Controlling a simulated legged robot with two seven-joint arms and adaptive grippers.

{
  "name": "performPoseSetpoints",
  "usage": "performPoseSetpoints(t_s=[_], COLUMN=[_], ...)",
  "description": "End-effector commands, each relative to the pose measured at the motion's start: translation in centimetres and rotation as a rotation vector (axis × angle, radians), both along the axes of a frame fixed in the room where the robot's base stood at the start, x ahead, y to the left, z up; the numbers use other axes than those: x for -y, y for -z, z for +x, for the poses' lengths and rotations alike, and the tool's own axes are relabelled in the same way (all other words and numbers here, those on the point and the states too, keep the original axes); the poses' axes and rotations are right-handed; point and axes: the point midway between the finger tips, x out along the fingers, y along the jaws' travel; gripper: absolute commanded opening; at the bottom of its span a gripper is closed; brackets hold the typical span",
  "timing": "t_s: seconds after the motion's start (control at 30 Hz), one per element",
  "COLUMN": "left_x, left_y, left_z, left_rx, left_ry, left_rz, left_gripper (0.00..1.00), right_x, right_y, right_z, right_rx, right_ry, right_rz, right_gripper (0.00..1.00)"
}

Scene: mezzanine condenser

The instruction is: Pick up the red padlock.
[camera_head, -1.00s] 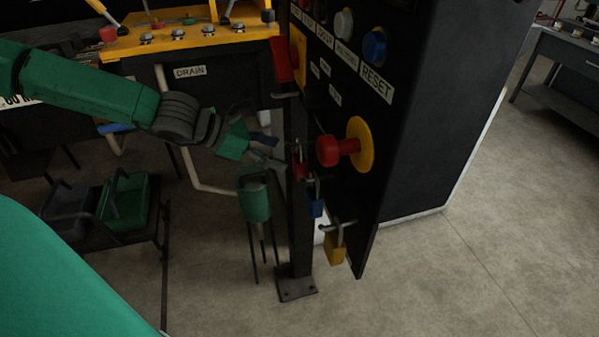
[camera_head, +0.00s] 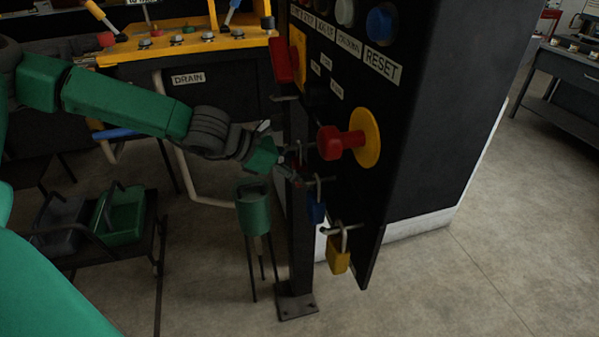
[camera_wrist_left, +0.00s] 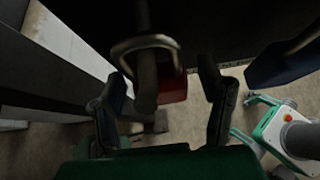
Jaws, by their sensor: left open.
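The red padlock (camera_wrist_left: 173,86) hangs by its silver shackle from a peg in the left wrist view. My left gripper (camera_head: 287,168) is open at the padlock. In the left wrist view its two fingers (camera_wrist_left: 166,100) stand either side of the padlock, with gaps visible on both sides. My right gripper is in neither view.
A blue padlock (camera_head: 316,209) hangs close by, and a yellow padlock (camera_head: 338,260) hangs lower. A red knob (camera_head: 331,143) on a yellow disc juts out above. A black post (camera_head: 300,250) and a green canister (camera_head: 254,212) stand below my gripper.

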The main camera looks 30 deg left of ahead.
Motion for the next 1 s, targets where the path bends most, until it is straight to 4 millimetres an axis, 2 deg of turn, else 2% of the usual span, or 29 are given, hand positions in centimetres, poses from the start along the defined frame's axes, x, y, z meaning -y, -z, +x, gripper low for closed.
performPoseSetpoints(t_s=[0.07,0.1,0.23,0.27,0.63,0.83,1.0], left_x=[0.0,0.0,0.0,0.0,0.0,0.0,-1.7], left_y=[0.0,0.0,0.0,0.0,-0.3,-1.8,-2.1], left_z=[0.0,0.0,0.0,0.0,0.0,0.1,-1.9], left_rx=[0.0,0.0,0.0,0.0,0.0,0.003,0.002], left_ry=[0.0,0.0,0.0,0.0,0.0,0.002,-0.004], left_rz=[0.0,0.0,0.0,0.0,0.0,0.001,-0.002], left_gripper=[0.62,0.55,0.09,0.05,0.06,0.06,0.06], right_x=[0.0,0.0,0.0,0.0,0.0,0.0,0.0], right_y=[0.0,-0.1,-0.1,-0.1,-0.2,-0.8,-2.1], right_z=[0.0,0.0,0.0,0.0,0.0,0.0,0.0], right_rx=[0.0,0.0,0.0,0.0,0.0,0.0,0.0], right_ry=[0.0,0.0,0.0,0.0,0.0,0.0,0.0], right_rz=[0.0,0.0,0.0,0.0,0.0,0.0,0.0], right_gripper=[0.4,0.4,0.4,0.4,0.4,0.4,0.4])
